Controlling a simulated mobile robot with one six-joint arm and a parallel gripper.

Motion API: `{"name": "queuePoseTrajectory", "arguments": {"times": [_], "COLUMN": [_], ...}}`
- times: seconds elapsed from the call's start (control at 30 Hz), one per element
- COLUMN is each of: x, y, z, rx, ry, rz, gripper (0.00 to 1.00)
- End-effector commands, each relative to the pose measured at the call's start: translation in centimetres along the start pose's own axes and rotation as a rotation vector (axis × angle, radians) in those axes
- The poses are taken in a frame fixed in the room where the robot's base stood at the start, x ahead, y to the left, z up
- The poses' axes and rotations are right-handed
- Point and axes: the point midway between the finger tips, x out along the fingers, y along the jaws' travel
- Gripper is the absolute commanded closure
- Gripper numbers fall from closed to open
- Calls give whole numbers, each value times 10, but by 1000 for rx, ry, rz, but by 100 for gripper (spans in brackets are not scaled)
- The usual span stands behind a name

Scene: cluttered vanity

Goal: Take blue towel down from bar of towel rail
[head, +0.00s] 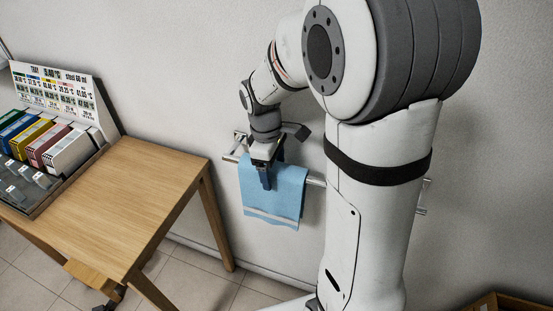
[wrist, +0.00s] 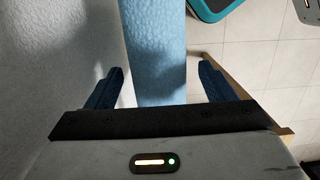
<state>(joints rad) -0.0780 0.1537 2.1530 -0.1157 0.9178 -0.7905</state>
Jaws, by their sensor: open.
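The blue towel (head: 285,196) hangs over the bar of the towel rail (head: 316,182) on the wall, with a pale stripe near its lower edge. My gripper (head: 265,183) is at the towel's upper left part, pointing down in front of it in the head view. In the wrist view the towel (wrist: 156,50) runs as a blue strip between the two blue fingers of my gripper (wrist: 160,85). The fingers are apart, with a gap on each side of the towel. My arm hides part of the rail.
A wooden table (head: 150,185) stands at the left, with a display tray of coloured boxes (head: 42,140) on it. The wall (head: 170,60) is close behind the rail. Tiled floor (head: 200,290) is open below. A wooden item (head: 500,302) shows at the bottom right.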

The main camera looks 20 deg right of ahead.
Motion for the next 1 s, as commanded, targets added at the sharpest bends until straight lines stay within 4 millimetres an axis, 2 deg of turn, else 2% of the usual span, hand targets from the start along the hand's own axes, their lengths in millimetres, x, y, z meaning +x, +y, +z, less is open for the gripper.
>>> {"name": "queuePoseTrajectory", "arguments": {"times": [0.2, 0.83, 1.0], "x": [0, 0, -3], "y": [0, 0, 0], "z": [0, 0, 0], "rx": [1, 1, 0], "ry": [0, 1, 1], "rz": [1, 1, 1], "gripper": [24, 76, 77]}}
